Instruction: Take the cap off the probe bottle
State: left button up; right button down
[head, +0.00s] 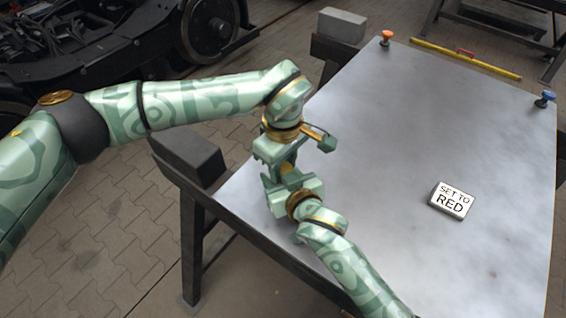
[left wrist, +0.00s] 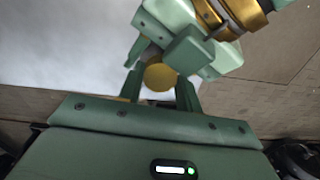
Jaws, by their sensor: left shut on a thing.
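My left gripper (head: 281,168) is above the near left part of the table, shut on a round yellow thing (left wrist: 160,77), seemingly part of the probe bottle. The yellow thing sits between both fingers in the left wrist view. A small bit of yellow (head: 290,178) shows between my two grippers in the head view. I cannot tell whether it is the cap or the bottle's body. My right gripper (head: 288,187) comes in from the near side and meets the left one closely. Its fingertips are mostly hidden, so its grip is unclear.
A grey metal table (head: 380,150) lies below. It bears a sign reading "SET TO RED" (head: 452,200), an orange knob-like piece (head: 386,38) and a blue one (head: 544,99) at its far edge. The table's middle is clear.

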pick_arm(q)
jog(key=o, duration=1.1)
notch_tip(320, 180, up, 5)
jog(key=shift+f, duration=0.2)
jog(key=shift+c, duration=0.6)
notch_tip(320, 180, up, 3)
jog(key=m, duration=0.2)
jog(key=shift+m, duration=0.7)
notch_tip(320, 180, down, 8)
jog(key=shift+r, duration=0.2)
